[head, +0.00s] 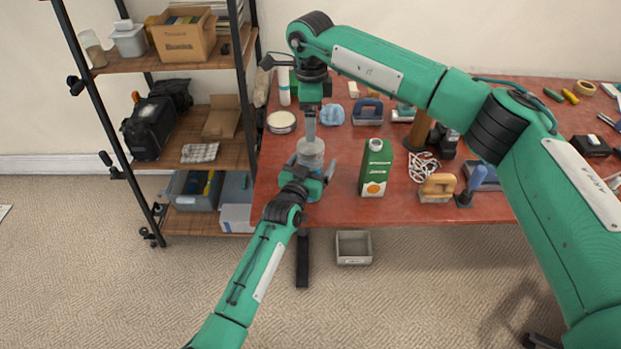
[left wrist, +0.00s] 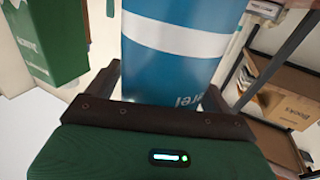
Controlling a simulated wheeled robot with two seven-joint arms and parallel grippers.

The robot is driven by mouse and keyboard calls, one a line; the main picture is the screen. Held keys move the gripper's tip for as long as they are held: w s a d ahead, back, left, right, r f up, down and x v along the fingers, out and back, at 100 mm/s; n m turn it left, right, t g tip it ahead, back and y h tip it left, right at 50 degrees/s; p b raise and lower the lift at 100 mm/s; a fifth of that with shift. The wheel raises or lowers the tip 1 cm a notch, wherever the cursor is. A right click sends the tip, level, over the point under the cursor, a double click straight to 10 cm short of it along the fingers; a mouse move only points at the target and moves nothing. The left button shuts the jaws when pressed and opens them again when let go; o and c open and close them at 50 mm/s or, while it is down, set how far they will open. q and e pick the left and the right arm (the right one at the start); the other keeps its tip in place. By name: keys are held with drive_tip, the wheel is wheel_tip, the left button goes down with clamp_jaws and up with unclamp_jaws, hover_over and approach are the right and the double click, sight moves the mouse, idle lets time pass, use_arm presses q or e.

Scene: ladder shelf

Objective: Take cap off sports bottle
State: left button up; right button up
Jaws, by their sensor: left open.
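The sports bottle (head: 311,148) stands near the left edge of the red table. Its top looks grey and translucent; in the left wrist view its body (left wrist: 175,55) is blue with a white band. My left gripper (head: 311,167) is open low on the bottle, with a finger on each side; whether they touch it I cannot tell. My right gripper (head: 310,114) points straight down over the bottle's top. It covers the cap, so I cannot tell whether its jaws are open or shut, or touching the cap.
A green carton (head: 376,168) stands just right of the bottle. A round tin (head: 282,122) and a blue crumpled item (head: 331,114) lie behind it. A ladder shelf (head: 180,60) stands to the left.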

sight(310, 145)
use_arm(q)
clamp_jaws()
use_arm(e)
drive_tip(key=m, duration=0.6)
drive_tip(key=shift+m, duration=0.3)
drive_tip(key=m, duration=1.2)
drive_tip(key=shift+m, duration=0.4)
drive_tip(key=m, duration=0.7)
drive_tip(key=shift+f+m, duration=0.3)
wheel_tip(310, 145, down, 7)
drive_tip(key=shift+f, duration=0.2)
drive_tip(key=shift+c, duration=0.4)
